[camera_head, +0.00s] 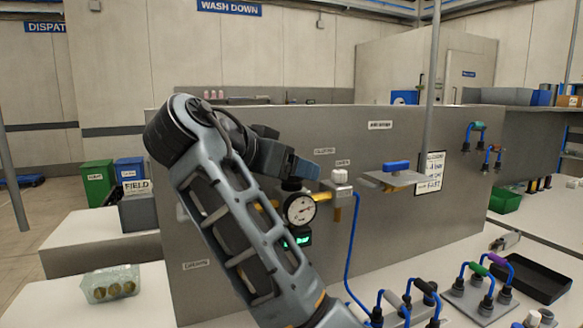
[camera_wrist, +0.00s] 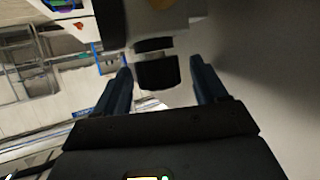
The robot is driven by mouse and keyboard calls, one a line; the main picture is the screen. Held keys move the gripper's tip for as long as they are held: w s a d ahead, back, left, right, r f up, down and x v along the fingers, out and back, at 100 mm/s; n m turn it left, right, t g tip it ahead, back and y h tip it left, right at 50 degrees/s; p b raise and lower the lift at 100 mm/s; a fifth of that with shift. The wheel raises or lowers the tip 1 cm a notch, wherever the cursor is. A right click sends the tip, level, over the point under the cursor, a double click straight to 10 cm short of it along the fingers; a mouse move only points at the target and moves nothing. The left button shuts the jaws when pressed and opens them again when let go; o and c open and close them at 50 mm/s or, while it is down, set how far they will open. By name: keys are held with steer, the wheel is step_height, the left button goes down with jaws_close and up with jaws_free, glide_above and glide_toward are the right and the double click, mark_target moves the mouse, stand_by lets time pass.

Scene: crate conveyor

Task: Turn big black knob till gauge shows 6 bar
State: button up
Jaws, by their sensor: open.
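The round white-faced gauge (camera_head: 300,209) is on the grey panel in the head view, just right of my forearm. Its needle and numbers are too small to read surely. A green-lit display (camera_head: 302,240) sits below it, partly hidden by my arm. The big black knob (camera_wrist: 158,73) shows in the wrist view, below a pale housing. My gripper (camera_wrist: 160,63) is open, with one finger on each side of the knob and gaps showing at both sides. In the head view my gripper (camera_head: 303,168) is above the gauge, and the knob is largely hidden there.
A grey valve block (camera_head: 340,178) stands right of the gauge, with a blue hose (camera_head: 350,250) hanging down. Coloured handles (camera_head: 480,270) stand on the bench in front. A clear tray (camera_head: 112,284) is at left.

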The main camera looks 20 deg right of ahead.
steer(key=v, duration=0.7)
steer(key=shift+a, duration=0.15)
steer(key=shift+s, duration=0.1)
stand_by(0.4)
